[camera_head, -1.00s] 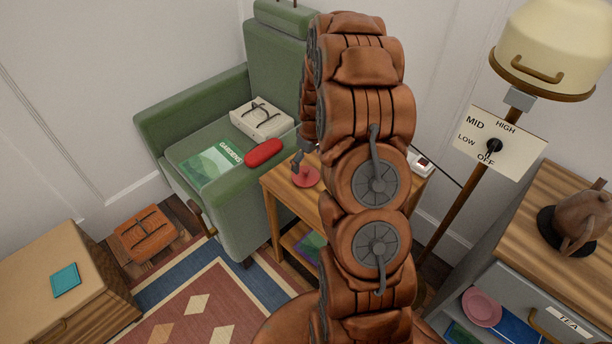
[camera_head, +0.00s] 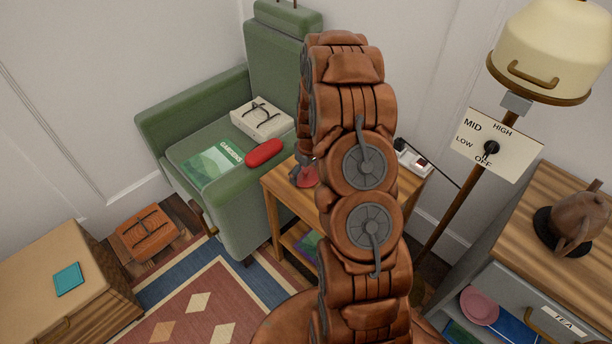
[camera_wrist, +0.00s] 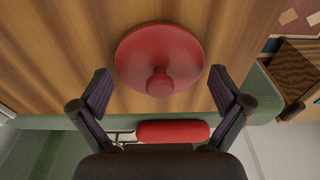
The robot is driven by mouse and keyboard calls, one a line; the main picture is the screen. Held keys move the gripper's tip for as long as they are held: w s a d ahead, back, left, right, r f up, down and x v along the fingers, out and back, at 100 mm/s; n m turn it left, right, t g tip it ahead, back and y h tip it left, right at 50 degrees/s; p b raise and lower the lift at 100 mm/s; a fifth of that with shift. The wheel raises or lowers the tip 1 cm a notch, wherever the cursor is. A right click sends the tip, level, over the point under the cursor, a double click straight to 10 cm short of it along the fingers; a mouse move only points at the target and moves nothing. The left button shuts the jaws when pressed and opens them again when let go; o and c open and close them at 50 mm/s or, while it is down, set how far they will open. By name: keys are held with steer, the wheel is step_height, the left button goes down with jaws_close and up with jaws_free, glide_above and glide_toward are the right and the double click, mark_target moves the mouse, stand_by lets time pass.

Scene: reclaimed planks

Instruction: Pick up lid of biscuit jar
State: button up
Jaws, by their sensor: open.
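The red round lid (camera_wrist: 150,45) with a knob shows in the wrist view over the wooden side table (camera_wrist: 50,60). In the head view the lid (camera_head: 308,178) is a small red patch on the table's left part, partly hidden by my arm. I cannot tell whether a jar is under it. My gripper (camera_wrist: 161,90) is open and empty. Its fingers are spread to either side of the knob's line, nearer the camera than the lid, and do not touch it. In the head view my arm hides most of the gripper.
A green armchair (camera_head: 226,115) holds a red case (camera_head: 264,153), a gardening book (camera_head: 208,165) and a white box with glasses (camera_head: 262,118). A white device (camera_head: 412,157) sits at the table's right end. A lamp (camera_head: 545,50) and a cabinet with a teapot (camera_head: 577,220) stand right.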

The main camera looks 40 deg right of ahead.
steer(key=shift+s, duration=0.1)
steer(key=c, duration=1.2)
steer(key=shift+a, duration=0.1)
steer(key=shift+c, duration=0.3)
